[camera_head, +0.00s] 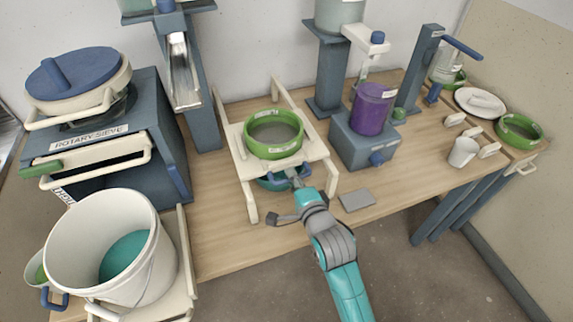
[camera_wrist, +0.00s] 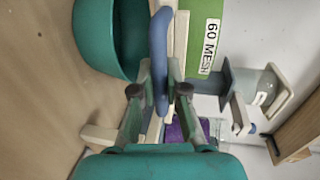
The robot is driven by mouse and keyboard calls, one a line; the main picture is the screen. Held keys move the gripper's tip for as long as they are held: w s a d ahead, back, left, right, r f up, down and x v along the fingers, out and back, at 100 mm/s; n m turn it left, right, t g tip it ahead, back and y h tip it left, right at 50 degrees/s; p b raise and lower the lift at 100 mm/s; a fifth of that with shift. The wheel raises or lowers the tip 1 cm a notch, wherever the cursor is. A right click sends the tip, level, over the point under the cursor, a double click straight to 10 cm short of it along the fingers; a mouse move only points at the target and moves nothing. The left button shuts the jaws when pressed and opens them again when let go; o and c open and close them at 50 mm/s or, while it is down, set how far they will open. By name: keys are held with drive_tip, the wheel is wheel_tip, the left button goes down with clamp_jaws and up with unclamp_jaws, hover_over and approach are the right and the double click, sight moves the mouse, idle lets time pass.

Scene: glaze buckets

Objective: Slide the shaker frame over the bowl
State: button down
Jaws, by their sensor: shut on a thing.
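The cream shaker frame (camera_head: 248,169) stands on the wooden bench with a green-rimmed sieve (camera_head: 273,149) on its top. Its cream edge also shows in the wrist view (camera_wrist: 181,36), beside the sieve's green "60 MESH" label (camera_wrist: 208,38). The teal bowl (camera_head: 270,184) sits low at the frame's near side, partly hidden by the frame and a blue handle; it shows at the upper left of the wrist view (camera_wrist: 106,38). My gripper (camera_head: 296,181) is shut on the blue handle (camera_wrist: 158,55) at the frame's front. The exact finger contact is partly hidden.
A blue stand with a purple jar (camera_head: 371,112) is right of the frame. A grey slab (camera_head: 356,200) lies near the front edge. The rotary sieve (camera_head: 104,152) and a large white bucket (camera_head: 126,248) fill the left. A blue chute (camera_head: 184,80) stands behind.

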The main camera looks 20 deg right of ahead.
drive_tip(key=shift+s, duration=0.9)
drive_tip(key=c, duration=1.2)
unclamp_jaws()
drive_tip(key=s, duration=0.4)
drive_tip(key=s+r, duration=0.1)
drive_tip(key=s, duration=0.2)
drive_tip(key=s+r, duration=0.1)
drive_tip(key=s, duration=0.3)
drive_tip(key=shift+s+r, duration=0.15)
drive_tip(key=shift+s, duration=0.2)
